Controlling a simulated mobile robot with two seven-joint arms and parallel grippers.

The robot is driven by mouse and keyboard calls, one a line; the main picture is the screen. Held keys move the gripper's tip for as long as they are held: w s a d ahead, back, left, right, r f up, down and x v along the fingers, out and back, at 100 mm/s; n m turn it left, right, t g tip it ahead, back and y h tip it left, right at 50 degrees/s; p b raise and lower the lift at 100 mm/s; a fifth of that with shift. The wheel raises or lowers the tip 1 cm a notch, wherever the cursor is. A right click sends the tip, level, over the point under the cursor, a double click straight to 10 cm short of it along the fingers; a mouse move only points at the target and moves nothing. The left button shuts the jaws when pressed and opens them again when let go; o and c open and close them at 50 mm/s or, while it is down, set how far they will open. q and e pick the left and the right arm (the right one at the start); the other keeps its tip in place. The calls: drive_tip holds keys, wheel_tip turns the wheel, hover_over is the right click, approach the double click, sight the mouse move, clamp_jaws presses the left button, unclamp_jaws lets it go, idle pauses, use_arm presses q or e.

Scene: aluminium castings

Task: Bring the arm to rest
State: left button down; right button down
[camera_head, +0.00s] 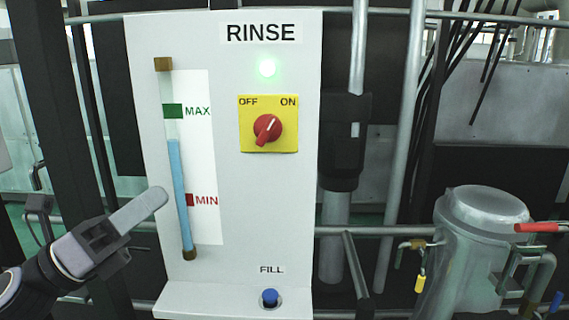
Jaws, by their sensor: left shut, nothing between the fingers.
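My left gripper (154,197) comes in from the lower left. It is shut and empty, its fingertips pointing up and right beside the panel's left edge, near the MIN mark's height. Whether it touches the panel I cannot tell. The white RINSE panel (225,190) stands upright ahead. Its red knob (267,130) on a yellow plate has its white mark turned toward ON. The green lamp (267,68) is lit. In the sight tube (179,180) the blue liquid stands between MIN and MAX, nearer MAX. The blue FILL button (270,297) is on the lower ledge. My right gripper is out of view.
A dark post (52,110) stands left of the panel, behind my left arm. Vertical pipes (402,150) and a horizontal rail (372,230) are right of the panel. A metal canister (470,250) with a red-handled valve (540,228) stands at the lower right.

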use_arm(q)
drive_tip(key=a+f+n+t+y, duration=0.2)
drive_tip(key=f+n+t+y, duration=0.2)
drive_tip(key=f+n+y, duration=0.55)
drive_tip(key=a+f+n+t+y, duration=0.2)
drive_tip(key=f+n+t+y, duration=0.15)
drive_tip(key=f+n, duration=1.15)
drive_tip(key=s+d+f+n+g+y, duration=0.1)
drive_tip(key=s+f+n+g, duration=0.3)
drive_tip(key=s+f+n, duration=0.4)
drive_tip(key=s+d+f+n+g+y+p, duration=0.1)
drive_tip(key=s+f+n+g+y, duration=0.3)
drive_tip(key=f, duration=0.9)
drive_tip(key=s+n+g, duration=0.1)
drive_tip(key=s+n, duration=0.2)
drive_tip(key=s, duration=0.1)
drive_tip(key=shift+s+n, duration=0.25)
drive_tip(key=shift+n, duration=0.1)
